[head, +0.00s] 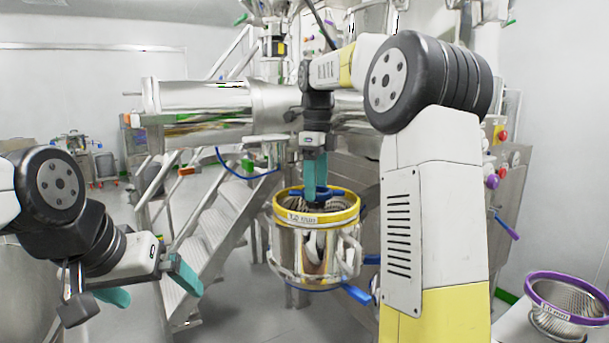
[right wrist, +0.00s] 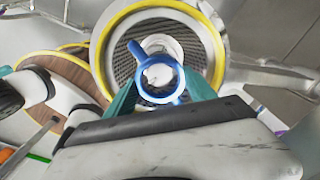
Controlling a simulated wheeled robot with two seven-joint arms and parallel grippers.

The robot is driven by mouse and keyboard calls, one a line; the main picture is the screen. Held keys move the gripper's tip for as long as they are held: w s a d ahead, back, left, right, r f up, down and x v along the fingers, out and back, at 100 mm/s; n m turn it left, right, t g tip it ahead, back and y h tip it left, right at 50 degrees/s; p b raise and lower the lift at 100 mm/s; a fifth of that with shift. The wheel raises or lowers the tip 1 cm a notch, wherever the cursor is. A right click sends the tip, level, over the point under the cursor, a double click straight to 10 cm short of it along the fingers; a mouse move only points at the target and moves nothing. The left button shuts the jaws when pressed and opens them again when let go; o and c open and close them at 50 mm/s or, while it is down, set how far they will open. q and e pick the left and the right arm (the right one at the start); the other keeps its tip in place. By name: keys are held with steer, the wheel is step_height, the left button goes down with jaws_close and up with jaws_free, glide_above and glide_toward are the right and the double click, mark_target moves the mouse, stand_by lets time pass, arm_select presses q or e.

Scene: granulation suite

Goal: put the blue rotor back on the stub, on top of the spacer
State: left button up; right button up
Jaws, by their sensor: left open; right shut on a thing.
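The blue rotor (head: 332,192) is between the teal fingers of my right gripper (head: 314,195), at the mouth of a steel screen basket with a yellow rim (head: 290,217). In the right wrist view the rotor (right wrist: 137,50) shows as a blue ring with arms, between the fingertips of the right gripper (right wrist: 160,90). Behind and through the ring a pale round part (right wrist: 162,73) shows inside the basket; I cannot tell stub from spacer there. Whether the rotor touches it is unclear. My left gripper (head: 148,285) is open and empty, left of the basket.
A screen basket with a purple rim (head: 567,285) stands at the lower right. Steel steps (head: 205,235) rise behind my left gripper. A blue handle (head: 355,293) sticks out below the yellow-rimmed basket. A large steel cylinder (head: 205,97) lies behind.

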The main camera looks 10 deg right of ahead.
mark_target(316, 207)
steer(key=shift+f, duration=3.1)
steer(key=o, duration=1.8)
step_height(316, 207, up, 8)
steer(key=shift+f, duration=0.25)
steer(key=shift+r, duration=0.15)
